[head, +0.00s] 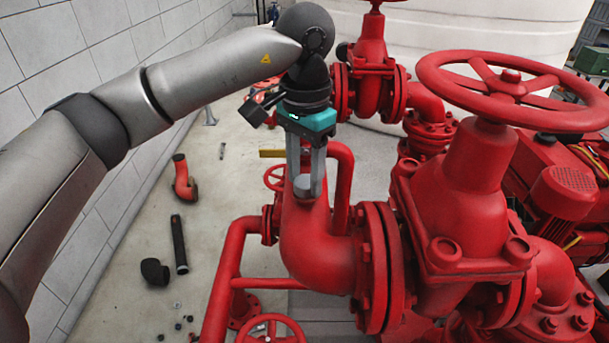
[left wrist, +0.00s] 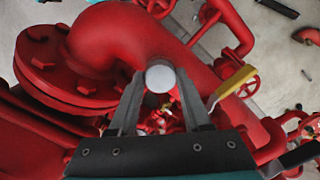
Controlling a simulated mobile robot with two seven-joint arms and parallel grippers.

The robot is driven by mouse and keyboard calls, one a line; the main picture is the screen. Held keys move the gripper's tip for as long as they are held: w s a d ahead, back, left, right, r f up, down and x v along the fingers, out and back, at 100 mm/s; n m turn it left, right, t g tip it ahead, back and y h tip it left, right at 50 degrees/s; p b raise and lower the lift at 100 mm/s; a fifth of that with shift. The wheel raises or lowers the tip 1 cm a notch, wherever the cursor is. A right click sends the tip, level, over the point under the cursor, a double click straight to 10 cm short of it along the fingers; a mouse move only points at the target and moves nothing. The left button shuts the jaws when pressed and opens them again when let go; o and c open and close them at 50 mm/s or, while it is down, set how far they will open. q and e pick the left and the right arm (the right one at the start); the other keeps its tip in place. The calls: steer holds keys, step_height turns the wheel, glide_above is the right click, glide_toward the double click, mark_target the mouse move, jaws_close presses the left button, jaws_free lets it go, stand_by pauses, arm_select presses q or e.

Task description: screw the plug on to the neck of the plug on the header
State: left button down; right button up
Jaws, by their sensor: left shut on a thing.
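The grey round plug (head: 304,187) sits between the fingertips of my left gripper (head: 306,176) in the head view. The gripper points straight down and is shut on it. The plug is at the top of the red header pipe (head: 312,245), beside its elbow. In the left wrist view the plug (left wrist: 160,78) shows as a pale disc between the two fingers of the left gripper (left wrist: 161,88), against the red header (left wrist: 115,35). The neck is hidden under the plug, so I cannot tell whether they touch. My right gripper is not in view.
A large red valve with a handwheel (head: 510,85) stands right of the header. A thin red pipe loop (head: 343,185) rises close beside the gripper. A yellow lever (head: 272,153) is just left. Loose pipe pieces (head: 179,245) lie on the floor near the wall.

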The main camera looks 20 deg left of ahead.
arm_select(q)
steer(key=m, duration=0.3)
steer(key=shift+d+r+b, duration=0.1)
steer(key=shift+d+b, duration=0.05)
steer(key=shift+b, duration=0.2)
steer(key=shift+c, duration=2.4)
jaws_free()
steer(key=shift+d, duration=0.1)
steer(key=n, duration=0.6)
steer(key=shift+b, duration=0.3)
steer(key=n, duration=0.5)
steer(key=shift+n, duration=0.3)
steer(key=n, duration=1.1)
